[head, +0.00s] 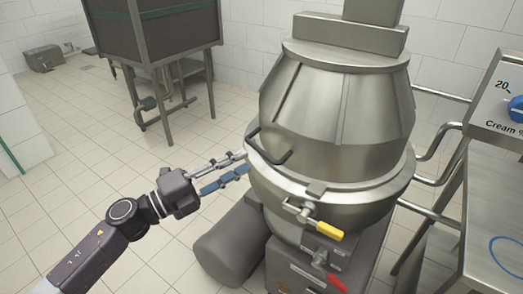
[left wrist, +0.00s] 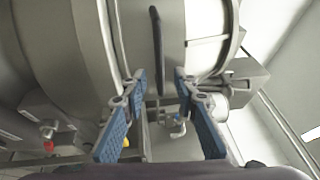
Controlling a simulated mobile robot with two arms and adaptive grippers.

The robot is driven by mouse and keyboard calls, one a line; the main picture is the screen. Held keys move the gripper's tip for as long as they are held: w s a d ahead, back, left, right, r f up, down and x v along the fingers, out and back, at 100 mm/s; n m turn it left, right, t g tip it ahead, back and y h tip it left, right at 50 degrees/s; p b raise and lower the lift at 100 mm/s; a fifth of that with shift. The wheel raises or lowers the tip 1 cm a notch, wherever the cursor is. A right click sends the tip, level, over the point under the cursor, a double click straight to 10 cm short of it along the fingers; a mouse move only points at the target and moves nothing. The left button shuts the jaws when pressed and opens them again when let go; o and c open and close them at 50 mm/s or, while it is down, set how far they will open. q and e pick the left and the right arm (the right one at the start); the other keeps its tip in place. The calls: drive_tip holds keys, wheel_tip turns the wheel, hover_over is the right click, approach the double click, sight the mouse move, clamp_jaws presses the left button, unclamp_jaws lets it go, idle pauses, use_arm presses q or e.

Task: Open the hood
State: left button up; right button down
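The hood (head: 335,110) is a steel, cone-shaped cover on a round machine. It sits down on the bowl (head: 330,215) and looks closed. A dark bar handle (head: 270,157) is on the hood's front left side. My left gripper (head: 243,163) is just left of the handle, with its fingers pointing at it. In the left wrist view the left gripper (left wrist: 160,80) is open, its blue-padded fingers apart. The handle (left wrist: 157,45) shows as a dark upright bar in line with the gap between the fingertips. I cannot tell whether they touch it. My right gripper is not in view.
A yellow-handled valve (head: 329,231) and a red handle (head: 335,284) are on the machine's front. A grey cylinder (head: 230,245) lies low beside its base. A steel panel with a blue knob (head: 516,108) stands at right. Tiled floor is free at left.

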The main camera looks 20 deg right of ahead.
sight(261, 149)
use_arm(q)
drive_tip(key=x, duration=0.7)
clamp_jaws()
idle(0.3)
